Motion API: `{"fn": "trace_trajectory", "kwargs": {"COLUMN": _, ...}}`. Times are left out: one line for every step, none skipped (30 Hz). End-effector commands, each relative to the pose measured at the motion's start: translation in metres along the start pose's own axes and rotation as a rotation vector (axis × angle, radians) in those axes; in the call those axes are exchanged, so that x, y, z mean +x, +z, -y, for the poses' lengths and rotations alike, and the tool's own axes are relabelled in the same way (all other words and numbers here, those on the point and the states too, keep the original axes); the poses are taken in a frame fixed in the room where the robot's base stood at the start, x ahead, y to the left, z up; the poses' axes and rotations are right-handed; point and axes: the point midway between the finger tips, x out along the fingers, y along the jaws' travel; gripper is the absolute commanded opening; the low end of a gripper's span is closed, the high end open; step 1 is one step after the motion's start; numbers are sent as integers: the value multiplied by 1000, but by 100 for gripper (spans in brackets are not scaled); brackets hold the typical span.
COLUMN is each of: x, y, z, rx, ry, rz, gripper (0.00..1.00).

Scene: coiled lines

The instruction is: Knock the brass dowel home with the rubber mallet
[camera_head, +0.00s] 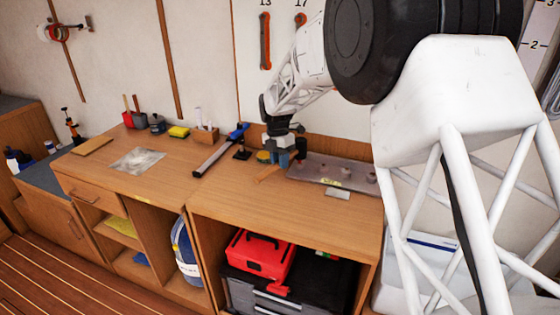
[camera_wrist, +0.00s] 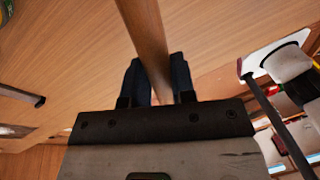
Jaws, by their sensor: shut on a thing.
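My gripper (camera_head: 283,160) is above the workbench in the head view, beside the left end of a grey metal block or tray (camera_head: 312,164). It is shut on a wooden handle, which I take to be the mallet's (camera_head: 267,175). In the wrist view, the two dark fingers of my gripper (camera_wrist: 156,78) close around this handle (camera_wrist: 146,30), which runs out of the top of the frame. The mallet's head cannot be made out clearly in either view. Small round pieces stand on the grey block; I cannot tell whether one is the brass dowel.
A blue-ended bar clamp (camera_head: 215,158) lies left of my gripper. A small grey plate (camera_head: 337,193) lies in front of the block. The bench top (camera_head: 235,195) at front is clear.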

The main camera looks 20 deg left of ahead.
Motion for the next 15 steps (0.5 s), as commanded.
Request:
{"fn": "trace_trajectory", "kwargs": {"x": -5, "y": 0, "z": 0, "rx": 0, "ry": 3, "rz": 2, "gripper": 0}}
{"fn": "trace_trajectory", "kwargs": {"x": -7, "y": 0, "z": 1, "rx": 0, "ry": 3, "rz": 2, "gripper": 0}}
{"fn": "trace_trajectory", "kwargs": {"x": -10, "y": -1, "z": 1, "rx": 0, "ry": 3, "rz": 3, "gripper": 0}}
{"fn": "trace_trajectory", "kwargs": {"x": -12, "y": -1, "z": 2, "rx": 0, "ry": 3, "rz": 3, "gripper": 0}}
{"fn": "trace_trajectory", "kwargs": {"x": -14, "y": -1, "z": 2, "rx": 0, "ry": 3, "rz": 3, "gripper": 0}}
{"fn": "trace_trajectory", "kwargs": {"x": -17, "y": -2, "z": 3, "rx": 0, "ry": 3, "rz": 2, "gripper": 0}}
{"fn": "trace_trajectory", "kwargs": {"x": -19, "y": -2, "z": 3, "rx": 0, "ry": 3, "rz": 2, "gripper": 0}}
{"fn": "trace_trajectory", "kwargs": {"x": -21, "y": -2, "z": 4, "rx": 0, "ry": 3, "rz": 2, "gripper": 0}}
{"fn": "trace_trajectory", "kwargs": {"x": -24, "y": -3, "z": 4, "rx": 0, "ry": 3, "rz": 3, "gripper": 0}}
{"fn": "trace_trajectory", "kwargs": {"x": -26, "y": -3, "z": 4, "rx": 0, "ry": 3, "rz": 3, "gripper": 0}}
{"fn": "trace_trajectory", "kwargs": {"x": -28, "y": -3, "z": 5, "rx": 0, "ry": 3, "rz": 3, "gripper": 0}}
{"fn": "trace_trajectory", "kwargs": {"x": -30, "y": -4, "z": 5, "rx": 0, "ry": 4, "rz": 3, "gripper": 0}}
{"fn": "trace_trajectory", "kwargs": {"x": -32, "y": -4, "z": 6, "rx": 0, "ry": 4, "rz": 3, "gripper": 0}}
{"fn": "trace_trajectory", "kwargs": {"x": -34, "y": -4, "z": 6, "rx": 0, "ry": 3, "rz": 3, "gripper": 0}}
{"fn": "trace_trajectory", "kwargs": {"x": -36, "y": -4, "z": 7, "rx": 0, "ry": 3, "rz": 3, "gripper": 0}}
